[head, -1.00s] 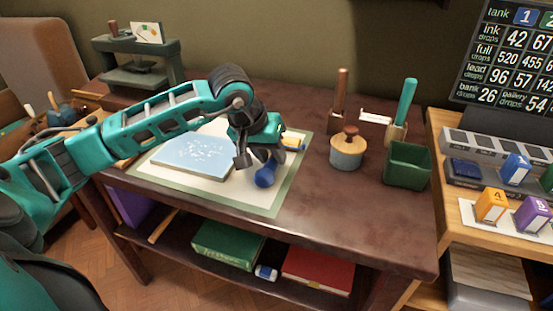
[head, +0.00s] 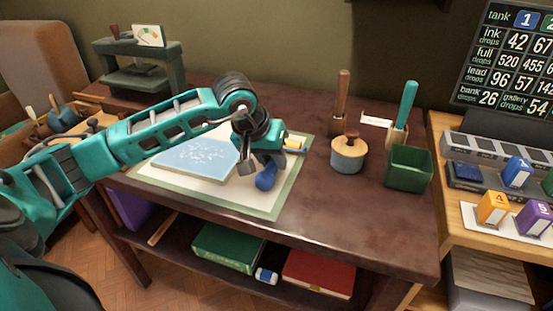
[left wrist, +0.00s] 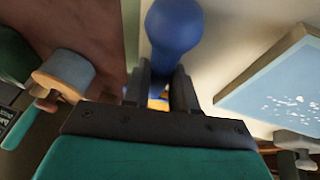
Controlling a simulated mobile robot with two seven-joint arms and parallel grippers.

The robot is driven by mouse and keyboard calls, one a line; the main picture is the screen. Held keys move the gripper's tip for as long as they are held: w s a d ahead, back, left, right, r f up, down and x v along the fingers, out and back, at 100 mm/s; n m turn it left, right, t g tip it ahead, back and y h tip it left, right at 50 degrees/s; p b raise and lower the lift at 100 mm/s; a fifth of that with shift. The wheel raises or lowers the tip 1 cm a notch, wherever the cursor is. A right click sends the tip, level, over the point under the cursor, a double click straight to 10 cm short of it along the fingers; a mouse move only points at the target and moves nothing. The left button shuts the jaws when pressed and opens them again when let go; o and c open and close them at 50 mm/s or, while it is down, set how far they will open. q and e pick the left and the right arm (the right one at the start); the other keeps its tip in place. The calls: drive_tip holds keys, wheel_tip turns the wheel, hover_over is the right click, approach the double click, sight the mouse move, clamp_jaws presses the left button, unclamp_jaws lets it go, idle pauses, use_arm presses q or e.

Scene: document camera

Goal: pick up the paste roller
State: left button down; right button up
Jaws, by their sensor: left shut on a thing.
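The paste roller, by its look a tool with a rounded blue handle (head: 265,180), is at the right part of the pale green-edged mat (head: 262,205). My left gripper (head: 260,164) is over the mat with its fingers shut on this tool. In the left wrist view the blue handle end (left wrist: 175,32) sticks out beyond the dark fingers (left wrist: 162,85), and a bit of yellow shows between them. The gripper hides the tool's middle. A blue and yellow part (head: 294,145) shows behind the gripper; I cannot tell whether it belongs to the tool. My right gripper is not in view.
A light blue speckled slab (head: 190,160) lies on the mat left of the gripper. To the right stand a round lidded pot (head: 348,156), a brown-handled tool (head: 342,95), a teal-handled tool (head: 404,105) and a green open box (head: 409,170). The front right tabletop is clear.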

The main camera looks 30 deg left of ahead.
use_arm(q)
drive_tip(key=shift+r, duration=0.15)
wheel_tip(320, 180, up, 20)
drive_tip(key=p, duration=0.4)
drive_tip(key=c, duration=1.4)
unclamp_jaws()
drive_tip(key=shift+c, duration=0.2)
clamp_jaws()
drive_tip(key=shift+f+p, duration=0.2)
drive_tip(key=shift+p, duration=0.1)
